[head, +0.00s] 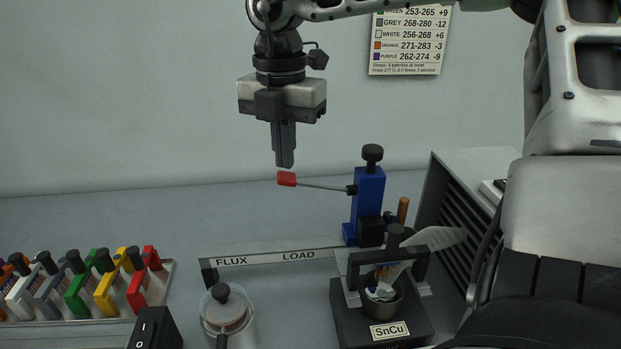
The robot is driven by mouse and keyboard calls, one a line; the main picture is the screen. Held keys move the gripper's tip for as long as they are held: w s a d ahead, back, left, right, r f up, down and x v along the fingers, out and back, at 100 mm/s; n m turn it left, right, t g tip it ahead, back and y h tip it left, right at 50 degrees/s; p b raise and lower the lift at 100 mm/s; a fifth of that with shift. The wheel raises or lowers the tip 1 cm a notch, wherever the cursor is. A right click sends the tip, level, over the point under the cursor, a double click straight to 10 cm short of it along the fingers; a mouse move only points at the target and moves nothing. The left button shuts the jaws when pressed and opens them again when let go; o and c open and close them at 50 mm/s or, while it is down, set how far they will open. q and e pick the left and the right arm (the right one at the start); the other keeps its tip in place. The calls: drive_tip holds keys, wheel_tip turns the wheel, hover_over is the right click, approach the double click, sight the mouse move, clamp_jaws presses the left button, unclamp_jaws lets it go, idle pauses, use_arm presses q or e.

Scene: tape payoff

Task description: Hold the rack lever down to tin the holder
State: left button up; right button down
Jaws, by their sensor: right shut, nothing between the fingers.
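The rack lever is a thin rod with a red tip (287,179), reaching left from a blue post (368,200) with a black knob on top. My right gripper (285,163) points straight down just above the red tip. Its fingers are shut with nothing between them, and I cannot tell whether they touch the tip. Below the post is the solder pot (383,303), labelled SnCu, on a dark base. A holder (381,274) seems to sit at the pot, partly hidden by a black bracket. My left gripper is not in view.
A rail (270,256) marked FLUX and LOAD runs left of the pot. A lidded flux jar (228,318) stands below it. Several coloured blocks fill a tray (60,319) at left. A vented grey box (465,185) stands right; a chart (408,40) hangs on the wall.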

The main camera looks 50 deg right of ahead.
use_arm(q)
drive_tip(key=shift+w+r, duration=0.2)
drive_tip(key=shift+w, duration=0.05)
